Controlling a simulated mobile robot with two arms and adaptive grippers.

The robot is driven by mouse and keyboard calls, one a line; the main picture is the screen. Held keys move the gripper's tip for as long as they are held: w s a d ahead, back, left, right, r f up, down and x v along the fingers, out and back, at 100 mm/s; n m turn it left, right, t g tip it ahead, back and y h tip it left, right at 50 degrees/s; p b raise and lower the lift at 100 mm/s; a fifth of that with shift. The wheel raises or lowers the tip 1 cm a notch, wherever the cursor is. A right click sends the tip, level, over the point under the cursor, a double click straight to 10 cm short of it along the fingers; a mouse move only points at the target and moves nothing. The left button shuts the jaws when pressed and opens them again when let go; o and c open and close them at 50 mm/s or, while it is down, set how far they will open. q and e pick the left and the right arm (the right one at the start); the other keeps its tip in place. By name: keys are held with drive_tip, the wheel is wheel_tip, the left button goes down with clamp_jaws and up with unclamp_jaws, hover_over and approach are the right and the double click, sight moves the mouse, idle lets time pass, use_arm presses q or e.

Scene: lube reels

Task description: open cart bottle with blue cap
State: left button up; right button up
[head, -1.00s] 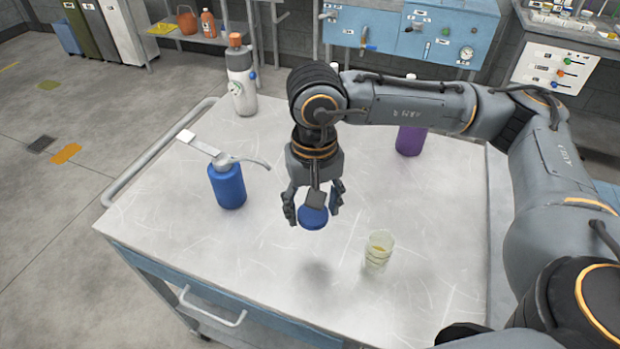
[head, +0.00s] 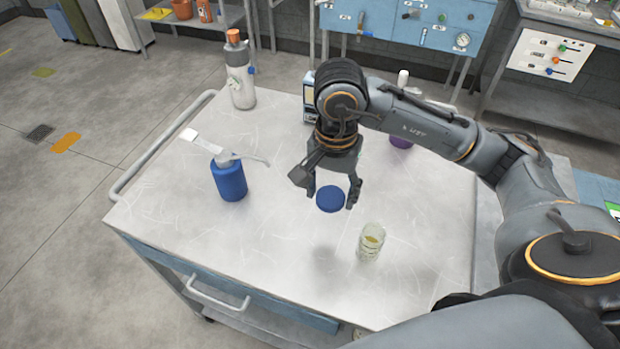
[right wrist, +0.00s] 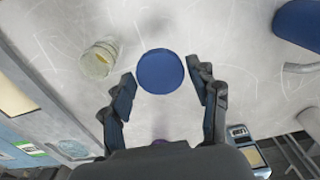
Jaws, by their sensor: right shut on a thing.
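My right gripper (head: 332,193) is shut on a round blue cap (head: 330,200). It holds the cap above the cart top, where a shadow shows below. In the right wrist view the cap (right wrist: 160,71) sits between the two fingers, with no bottle seen under it. A small clear glass container (head: 371,242) with something yellowish inside stands upright on the cart, in front and to the right of the cap. It has no cap on it and also shows in the right wrist view (right wrist: 98,60). My left gripper is not in view.
On the cart top (head: 270,245) stand a blue pump bottle (head: 229,180) at left, a grey-white bottle with an orange top (head: 240,75) at the back left, a purple bottle (head: 401,141) partly behind my arm, and a dark device (head: 309,100). The front middle is clear.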

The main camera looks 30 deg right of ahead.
drive_tip(key=w+f+p, duration=0.1)
drive_tip(key=w+f, duration=0.1)
drive_tip(key=w, duration=0.1)
drive_tip(key=w+d+f+p, duration=0.1)
drive_tip(key=w+f, duration=0.2)
drive_tip(key=w+f+p, duration=0.1)
drive_tip(key=w+f, duration=0.1)
drive_tip(key=w, duration=0.2)
drive_tip(key=shift+d+f, duration=0.15)
drive_tip(key=shift+f, duration=0.2)
drive_tip(key=shift+w+f, duration=0.15)
drive_tip(key=shift+f, duration=0.1)
wheel_tip(320, 180, down, 3)
drive_tip(key=shift+p, duration=1.15)
drive_tip(key=shift+w+f+b, duration=0.1)
drive_tip(key=shift+f+b, duration=0.3)
drive_tip(key=o, duration=1.3)
drive_tip(key=shift+r, duration=0.1)
